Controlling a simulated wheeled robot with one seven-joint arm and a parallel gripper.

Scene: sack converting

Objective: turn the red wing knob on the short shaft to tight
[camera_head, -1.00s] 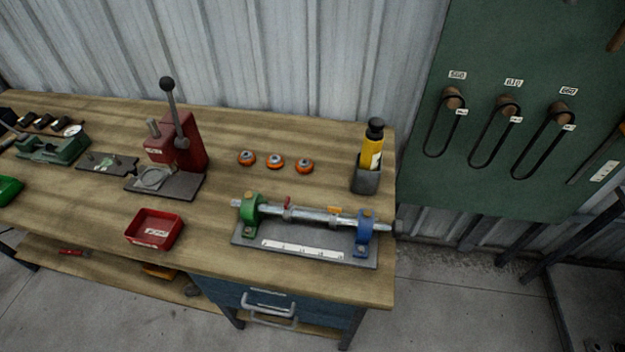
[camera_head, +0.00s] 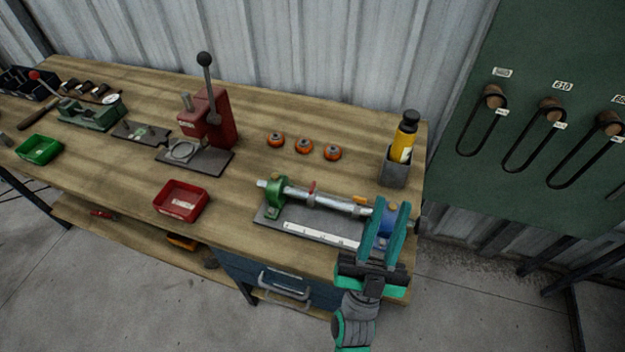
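The short shaft (camera_head: 328,198) is a metal bar lying between a green end block (camera_head: 274,199) and a blue end block (camera_head: 388,217) on a grey base with a white scale. A small red piece (camera_head: 312,187), which looks like the red wing knob, stands on the shaft nearer the green block. It is too small to read its setting. My gripper (camera_head: 393,206) has teal fingers and points up the picture in front of the blue block. The fingers are apart with the blue block showing between them. They partly hide that block. The red knob is left of the gripper, apart from it.
A small orange piece (camera_head: 360,199) sits on the shaft near the blue block. A yellow-and-black tool stands in a grey holder (camera_head: 393,173) behind. Several orange-rimmed rings (camera_head: 304,146), a red tray (camera_head: 181,201) and a red press (camera_head: 209,120) are on the bench. Bare wood lies between them.

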